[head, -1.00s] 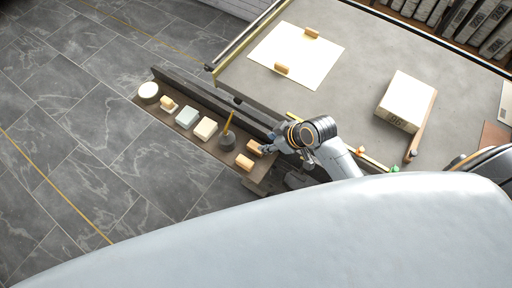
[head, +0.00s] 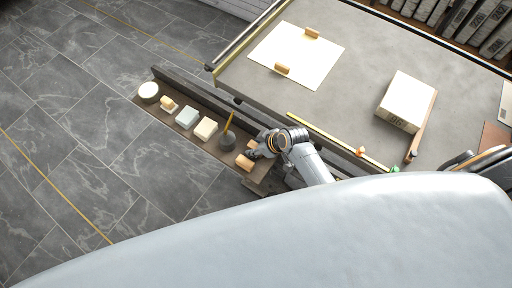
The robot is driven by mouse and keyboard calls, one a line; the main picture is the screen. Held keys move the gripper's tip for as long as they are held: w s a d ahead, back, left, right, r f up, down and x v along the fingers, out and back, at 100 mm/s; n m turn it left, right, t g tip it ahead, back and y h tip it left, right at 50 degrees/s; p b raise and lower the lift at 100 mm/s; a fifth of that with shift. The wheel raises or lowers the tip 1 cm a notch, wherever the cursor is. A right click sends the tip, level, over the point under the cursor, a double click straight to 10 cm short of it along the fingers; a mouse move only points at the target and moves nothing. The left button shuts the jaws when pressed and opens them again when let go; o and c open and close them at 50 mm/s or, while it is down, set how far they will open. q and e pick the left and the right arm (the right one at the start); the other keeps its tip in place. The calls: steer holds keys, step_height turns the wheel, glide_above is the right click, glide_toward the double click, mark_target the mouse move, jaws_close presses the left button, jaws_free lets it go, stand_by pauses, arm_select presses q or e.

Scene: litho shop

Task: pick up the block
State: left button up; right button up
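Two small orange-tan wooden blocks lie at the near right end of a narrow dark ledge. The nearer block (head: 245,163) is mostly in view. The farther block (head: 252,144) is partly covered by my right gripper (head: 254,153). The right gripper is at these two blocks, over the ledge's end. Its fingers are small and partly hidden by its own body, so I cannot tell whether they are open or touch a block. Two more tan blocks, one (head: 282,69) at the near edge and one (head: 312,34) at the far edge, rest on a cream sheet. My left gripper is not in view.
The ledge (head: 174,118) also holds a white round pot (head: 149,92), pale blocks (head: 206,129) and a dark cup (head: 227,142) with a yellow stick. The grey table (head: 350,100) bears the cream sheet (head: 301,57) and a boxy stack (head: 407,98).

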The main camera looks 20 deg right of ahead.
jaws_close()
